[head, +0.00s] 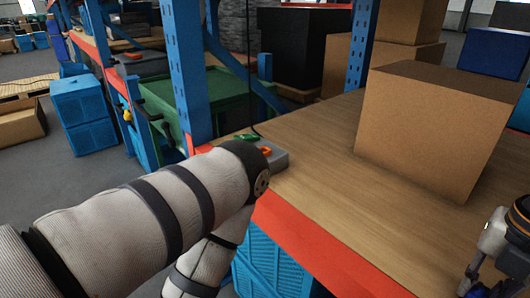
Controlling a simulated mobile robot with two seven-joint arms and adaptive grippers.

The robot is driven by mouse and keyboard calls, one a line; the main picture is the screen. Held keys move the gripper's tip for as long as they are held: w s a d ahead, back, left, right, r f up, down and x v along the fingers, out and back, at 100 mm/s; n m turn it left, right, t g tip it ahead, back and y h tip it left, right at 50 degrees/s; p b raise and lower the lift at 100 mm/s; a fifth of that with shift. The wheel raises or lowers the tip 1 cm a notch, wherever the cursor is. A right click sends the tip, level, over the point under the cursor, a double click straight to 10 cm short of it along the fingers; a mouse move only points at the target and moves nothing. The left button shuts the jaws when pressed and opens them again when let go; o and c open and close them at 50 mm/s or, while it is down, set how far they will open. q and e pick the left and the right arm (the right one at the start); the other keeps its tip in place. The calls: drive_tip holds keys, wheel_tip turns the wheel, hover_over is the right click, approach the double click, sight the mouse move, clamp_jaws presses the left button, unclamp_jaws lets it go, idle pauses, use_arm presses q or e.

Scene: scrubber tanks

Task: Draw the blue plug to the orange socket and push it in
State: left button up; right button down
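A small grey box (279,160) sits on the wooden shelf near its left front corner, partly hidden behind my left arm. A small orange part (266,151) shows on its top; I cannot tell for sure that it is the socket. A green piece (246,137) lies beside it, under a hanging black cable.
A large cardboard box (432,128) stands on the wooden shelf (333,172), which has an orange front beam (318,250). Blue rack posts (186,65) rise at the left. Blue crates (268,262) stand below. The shelf's front middle is clear.

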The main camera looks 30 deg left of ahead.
use_arm(q)
drive_tip(key=shift+w+r, duration=0.3)
drive_tip(key=shift+w, duration=0.05)
use_arm(e)
drive_tip(key=shift+r, duration=1.1)
drive_tip(key=shift+r+p, duration=0.65)
drive_tip(key=shift+r, duration=1.3)
use_arm(q)
drive_tip(key=shift+w+r+t, duration=0.3)
drive_tip(key=shift+w+r, duration=0.25)
